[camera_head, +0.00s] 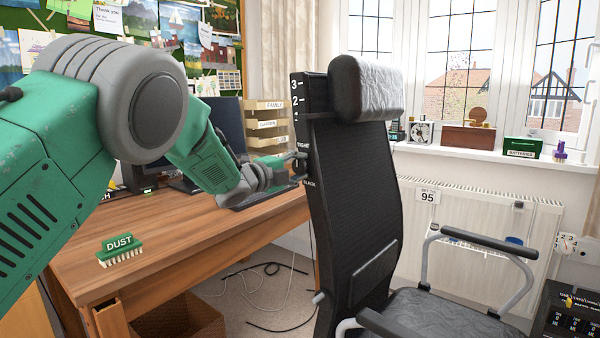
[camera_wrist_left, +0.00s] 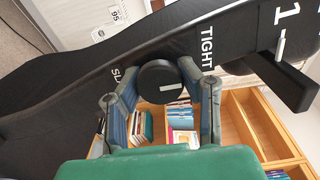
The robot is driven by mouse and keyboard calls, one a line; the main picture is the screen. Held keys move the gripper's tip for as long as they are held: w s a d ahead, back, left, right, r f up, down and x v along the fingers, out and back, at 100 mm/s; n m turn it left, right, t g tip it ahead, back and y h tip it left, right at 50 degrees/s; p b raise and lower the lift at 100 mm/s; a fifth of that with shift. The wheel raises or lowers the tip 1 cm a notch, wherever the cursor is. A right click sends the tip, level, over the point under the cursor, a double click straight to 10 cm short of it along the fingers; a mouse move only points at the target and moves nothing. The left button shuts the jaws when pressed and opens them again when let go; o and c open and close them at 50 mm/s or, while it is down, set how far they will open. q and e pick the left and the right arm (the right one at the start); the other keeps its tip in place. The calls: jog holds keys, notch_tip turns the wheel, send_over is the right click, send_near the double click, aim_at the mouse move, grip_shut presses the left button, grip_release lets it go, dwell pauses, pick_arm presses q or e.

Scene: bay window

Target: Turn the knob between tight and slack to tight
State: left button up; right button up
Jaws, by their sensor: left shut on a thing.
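The black chair back (camera_head: 345,190) stands upright with TIGHT and SLACK printed along its left side. The knob (camera_wrist_left: 158,80) is round and black with a short white mark on its face. In the wrist view the word TIGHT (camera_wrist_left: 207,47) is right of the knob, and SLACK (camera_wrist_left: 118,76) is at its left, partly hidden. My left gripper (camera_head: 291,163) reaches the chair's side from the left and is shut on the knob. In the wrist view its two fingers (camera_wrist_left: 152,88) are on either side of the knob. My right gripper is not in view.
The wooden desk (camera_head: 180,250) lies below my left arm, with a green DUST brush (camera_head: 120,247) on it. A grey headrest (camera_head: 367,88) tops the chair, and an armrest (camera_head: 488,241) is at the right. A radiator (camera_head: 470,220) and windowsill are behind.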

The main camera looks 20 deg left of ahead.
pick_arm(q)
jog(key=shift+f, duration=0.4)
jog(key=o, duration=1.2)
jog(key=shift+r, duration=0.15)
jog(key=shift+r, duration=0.1)
jog(key=shift+s+a, duration=0.15)
jog(key=shift+s, duration=0.05)
jog(key=v, duration=1.1)
jog(key=shift+s+a, duration=0.2)
